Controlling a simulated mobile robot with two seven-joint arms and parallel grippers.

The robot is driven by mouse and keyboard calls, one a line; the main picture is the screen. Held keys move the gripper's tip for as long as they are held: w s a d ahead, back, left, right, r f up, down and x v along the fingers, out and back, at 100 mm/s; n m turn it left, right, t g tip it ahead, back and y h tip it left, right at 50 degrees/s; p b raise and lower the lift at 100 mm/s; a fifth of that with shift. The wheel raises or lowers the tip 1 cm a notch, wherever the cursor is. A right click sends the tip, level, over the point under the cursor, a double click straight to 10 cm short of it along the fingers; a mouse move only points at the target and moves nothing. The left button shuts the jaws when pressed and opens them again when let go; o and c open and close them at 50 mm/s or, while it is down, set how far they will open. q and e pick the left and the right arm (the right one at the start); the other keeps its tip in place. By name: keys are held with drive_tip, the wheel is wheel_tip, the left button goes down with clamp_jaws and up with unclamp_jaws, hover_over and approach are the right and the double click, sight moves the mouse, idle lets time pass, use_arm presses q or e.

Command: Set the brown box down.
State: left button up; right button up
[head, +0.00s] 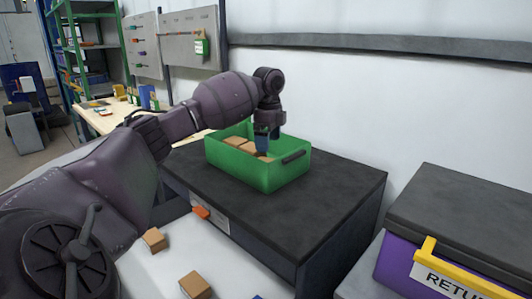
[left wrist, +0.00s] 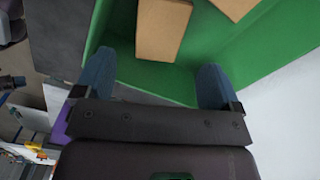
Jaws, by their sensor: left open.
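My left gripper (head: 265,144) reaches down into a green bin (head: 258,172) that stands on a dark cabinet top. In the left wrist view, the two blue fingers (left wrist: 153,85) are spread wide with nothing between their tips. Brown boxes lie in the bin; one box (left wrist: 162,28) is just beyond the fingers, apart from them, and another box (left wrist: 235,6) is at the top edge. The head view shows these boxes (head: 240,142) partly hidden by the bin wall and my gripper. I cannot tell which box the task means. My right gripper is not in view.
Two more brown boxes, one (head: 154,239) and another (head: 195,285), lie on a white surface in front of the cabinet (head: 330,190). An orange piece (head: 201,212) is at its front. A purple bin with a dark lid (head: 460,215) stands at right. The cabinet top right of the bin is clear.

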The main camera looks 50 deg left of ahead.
use_arm(q)
wheel_tip(320, 180, up, 4)
drive_tip(key=shift+r, duration=0.25)
idle(0.5)
